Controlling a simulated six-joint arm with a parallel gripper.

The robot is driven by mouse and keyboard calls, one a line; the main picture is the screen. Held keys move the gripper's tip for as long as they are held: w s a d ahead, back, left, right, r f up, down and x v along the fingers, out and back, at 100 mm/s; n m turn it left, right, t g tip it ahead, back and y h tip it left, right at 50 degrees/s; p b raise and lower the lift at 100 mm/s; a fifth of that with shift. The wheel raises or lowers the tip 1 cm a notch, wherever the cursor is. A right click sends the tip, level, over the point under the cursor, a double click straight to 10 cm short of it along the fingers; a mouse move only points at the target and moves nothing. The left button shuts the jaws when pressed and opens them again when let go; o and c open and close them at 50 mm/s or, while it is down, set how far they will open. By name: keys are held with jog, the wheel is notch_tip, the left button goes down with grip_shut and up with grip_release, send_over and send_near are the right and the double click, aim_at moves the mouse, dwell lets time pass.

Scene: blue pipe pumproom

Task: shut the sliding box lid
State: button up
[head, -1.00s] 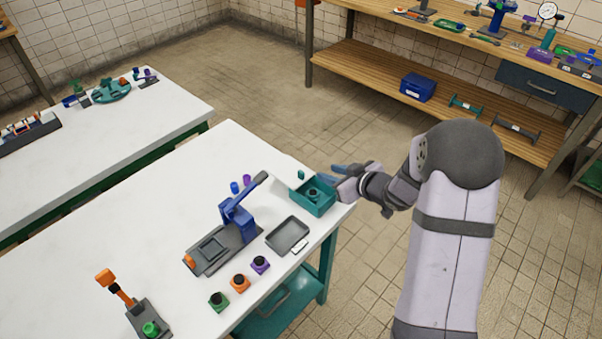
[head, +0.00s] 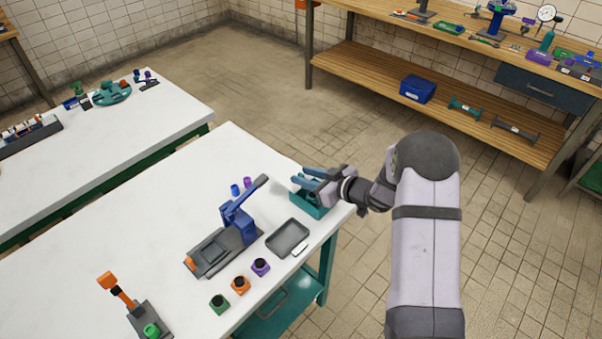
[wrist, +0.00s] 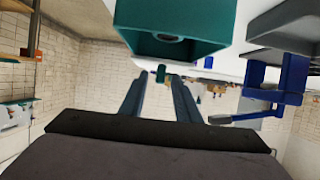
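The teal box (head: 308,205) stands near the right corner of the white table, its top partly hidden by my gripper (head: 303,176). In the wrist view the teal box (wrist: 175,50) fills the upper middle, with a dark round thing inside its opening. My gripper's two blue fingers (wrist: 157,80) are spread apart with a gap between them. A small teal knob (wrist: 160,73) shows between the fingertips in the wrist view; I cannot tell if they touch it. The lid's plate cannot be made out clearly.
A grey tray (head: 288,237) lies in front of the box. A blue lever press (head: 238,225) stands to the left, its handle reaching toward the box. Small blue and purple pieces (head: 241,186) are behind it. Several coloured blocks (head: 240,285) sit nearer the front edge.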

jog(key=shift+x, duration=1)
grip_shut()
jog(key=s+d+p, duration=0.1)
jog(key=s+d, duration=0.5)
jog(key=shift+s+d+r+p, duration=0.1)
jog(key=shift+s+d+p, duration=0.1)
jog(key=shift+d+p, duration=0.15)
jog(key=shift+s+d, duration=0.1)
jog(key=shift+s, duration=0.1)
jog(key=shift+c, duration=1)
grip_release()
jog(key=shift+o, duration=1)
jog(key=shift+s+d, duration=0.1)
